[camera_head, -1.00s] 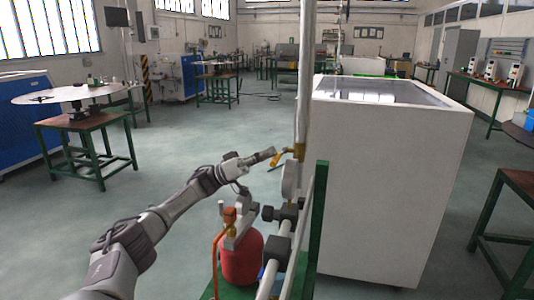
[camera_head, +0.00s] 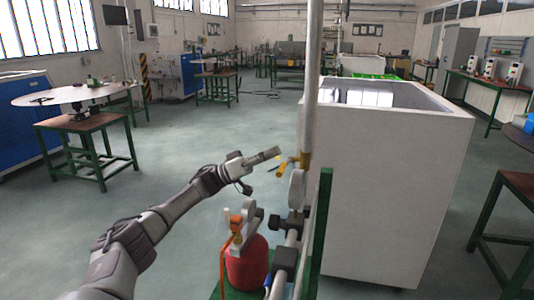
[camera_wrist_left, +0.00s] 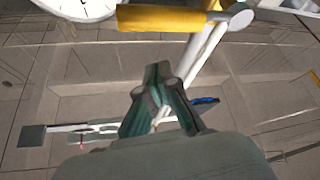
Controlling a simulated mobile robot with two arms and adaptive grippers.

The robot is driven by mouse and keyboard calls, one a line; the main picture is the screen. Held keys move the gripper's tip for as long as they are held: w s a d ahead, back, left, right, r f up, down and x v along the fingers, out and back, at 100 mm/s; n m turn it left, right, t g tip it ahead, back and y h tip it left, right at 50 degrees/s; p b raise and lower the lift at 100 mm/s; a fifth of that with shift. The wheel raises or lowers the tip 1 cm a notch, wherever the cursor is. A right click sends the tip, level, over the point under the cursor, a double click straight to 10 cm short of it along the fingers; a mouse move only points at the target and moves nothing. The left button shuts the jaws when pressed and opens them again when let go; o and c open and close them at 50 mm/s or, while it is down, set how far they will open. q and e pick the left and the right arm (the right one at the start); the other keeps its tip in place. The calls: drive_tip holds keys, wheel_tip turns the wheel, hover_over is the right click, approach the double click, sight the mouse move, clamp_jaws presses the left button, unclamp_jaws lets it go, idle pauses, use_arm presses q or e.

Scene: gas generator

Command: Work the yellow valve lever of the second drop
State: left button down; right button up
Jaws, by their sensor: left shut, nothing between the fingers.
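The yellow valve lever (camera_head: 282,168) sticks out to the left from the pipe fitting (camera_head: 304,160) in the head view. In the left wrist view the yellow lever (camera_wrist_left: 165,18) lies nearly level across the top, beyond my fingers. My left gripper (camera_head: 275,152) is shut and empty, just left of the lever and a little above it in the head view. In the left wrist view its fingertips (camera_wrist_left: 157,72) are together below the lever, with a gap visible in the picture. I cannot tell the exact distance in depth. My right gripper is not in view.
A round gauge (camera_head: 297,188) hangs under the fitting. A red cylinder (camera_head: 246,264) with an orange hose stands below my left arm. A green post (camera_head: 321,230) and a large white box (camera_head: 395,190) are close on the right.

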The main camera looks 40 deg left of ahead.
use_arm(q)
drive_tip(key=w+a+b+v, duration=0.1)
drive_tip(key=b+v, duration=0.3)
drive_tip(key=v, duration=0.5)
drive_tip(key=shift+a+b, duration=0.35)
drive_tip(key=shift+a, duration=0.05)
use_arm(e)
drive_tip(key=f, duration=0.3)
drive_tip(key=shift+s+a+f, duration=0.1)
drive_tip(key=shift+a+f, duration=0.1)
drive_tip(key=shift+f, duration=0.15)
